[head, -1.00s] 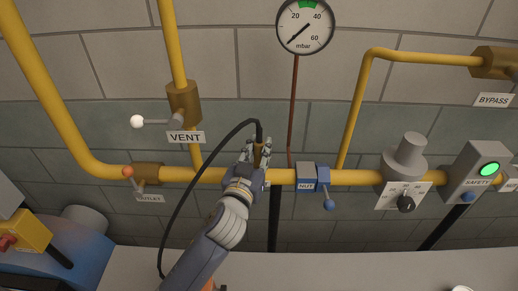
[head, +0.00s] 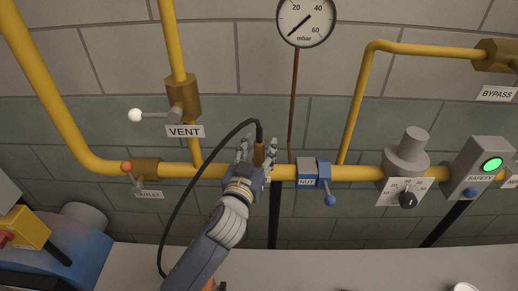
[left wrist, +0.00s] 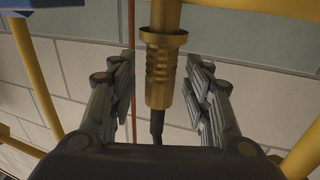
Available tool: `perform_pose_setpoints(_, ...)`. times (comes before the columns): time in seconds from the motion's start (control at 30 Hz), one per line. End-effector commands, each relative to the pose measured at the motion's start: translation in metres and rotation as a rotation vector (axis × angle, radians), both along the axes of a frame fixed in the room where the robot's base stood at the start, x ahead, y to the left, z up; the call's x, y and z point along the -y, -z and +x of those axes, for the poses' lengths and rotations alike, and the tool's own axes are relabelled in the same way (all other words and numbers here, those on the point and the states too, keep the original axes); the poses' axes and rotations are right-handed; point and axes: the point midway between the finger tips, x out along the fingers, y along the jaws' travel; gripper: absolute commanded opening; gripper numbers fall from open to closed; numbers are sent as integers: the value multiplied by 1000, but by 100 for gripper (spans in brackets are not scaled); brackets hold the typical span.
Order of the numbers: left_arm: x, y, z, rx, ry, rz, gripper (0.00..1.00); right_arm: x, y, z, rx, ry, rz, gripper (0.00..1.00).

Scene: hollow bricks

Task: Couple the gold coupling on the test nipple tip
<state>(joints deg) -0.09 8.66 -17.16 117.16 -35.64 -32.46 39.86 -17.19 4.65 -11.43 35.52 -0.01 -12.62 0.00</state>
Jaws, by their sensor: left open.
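The gold coupling (head: 259,153) stands upright at the yellow pipe (head: 222,172) in the head view, with a black hose (head: 229,132) leaving its top. My left gripper (head: 257,148) is open, with one finger on each side of the coupling and visible gaps between. In the left wrist view the ribbed coupling (left wrist: 160,78) hangs between the spread fingers. Its collar meets a gold-coloured piece (left wrist: 166,13) at the top edge, which may be the test nipple. The nipple tip itself is hidden, so I cannot tell how far the coupling sits on it. My right gripper is not in view.
The gauge (head: 305,20) hangs above on a thin red pipe (head: 293,100). The vent valve (head: 183,98) and outlet valve (head: 145,172) are to the left. The hose loops left of my arm.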

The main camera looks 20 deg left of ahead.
Motion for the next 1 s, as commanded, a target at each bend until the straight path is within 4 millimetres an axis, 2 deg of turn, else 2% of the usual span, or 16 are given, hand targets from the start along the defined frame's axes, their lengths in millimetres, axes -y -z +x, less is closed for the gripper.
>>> perform_pose_setpoints(0.23,1,1,-12,-1,0,-1,45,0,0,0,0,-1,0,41)
perform_pose_setpoints(0.7,2,2,-89,-4,0,-3,45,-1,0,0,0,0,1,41)
perform_pose_setpoints(1.0,2,0,-116,-1,0,-1,45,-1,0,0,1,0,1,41)
